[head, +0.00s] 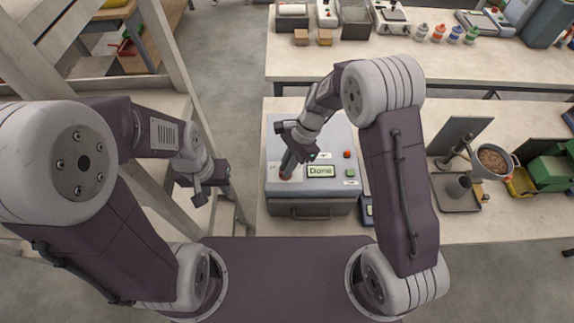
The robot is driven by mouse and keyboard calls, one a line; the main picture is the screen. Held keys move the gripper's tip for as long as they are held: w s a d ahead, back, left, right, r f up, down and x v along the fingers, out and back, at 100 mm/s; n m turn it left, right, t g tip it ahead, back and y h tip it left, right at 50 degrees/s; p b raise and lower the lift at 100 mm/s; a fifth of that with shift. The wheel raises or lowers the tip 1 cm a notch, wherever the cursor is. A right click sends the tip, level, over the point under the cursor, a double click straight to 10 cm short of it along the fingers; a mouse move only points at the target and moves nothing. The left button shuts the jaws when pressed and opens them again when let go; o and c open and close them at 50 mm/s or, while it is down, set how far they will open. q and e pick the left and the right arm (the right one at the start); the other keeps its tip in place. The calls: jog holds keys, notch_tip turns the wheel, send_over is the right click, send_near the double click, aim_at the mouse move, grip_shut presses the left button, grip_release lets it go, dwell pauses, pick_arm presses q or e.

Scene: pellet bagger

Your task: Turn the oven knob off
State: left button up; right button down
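The oven is a grey box (283,207) on the near bench, with a front handle and a display (321,171) reading "Done".
A metal stand (456,191), a bowl of pellets (493,160) and a green machine (549,170) stand further right. A wooden frame (172,55) rises at left.

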jog(key=shift+r, duration=0.1)
dwell(0.3)
jog(key=shift+n+g+p, duration=0.3)
jog(key=shift+n+p, duration=0.1)
jog(key=shift+n, duration=0.4)
jog(key=n+h+p, duration=0.1)
jog(key=n, duration=0.2)
jog(key=shift+w+a+g, duration=0.15)
jog(key=shift+g, duration=0.25)
jog(key=n+h, duration=0.1)
jog(key=n, duration=0.2)
jog(key=n+h, duration=0.1)
jog(key=n, duration=0.2)
jog(key=shift+a+n+g+h, duration=0.15)
jog(key=shift+n+g+h, duration=0.25)
jog(key=n+h, duration=0.1)
jog(key=n, duration=0.2)
jog(key=n+h, duration=0.1)
jog(key=n, duration=0.2)
jog(key=shift+a+t, duration=0.2)
jog(key=shift+t, duration=0.1)
jog(key=n+h, duration=0.1)
jog(key=n, duration=0.2)
jog(key=n+t+h, duration=0.1)
jog(key=n, duration=0.2)
jog(key=shift+t, duration=0.3)
jog(key=shift+n, duration=0.4)
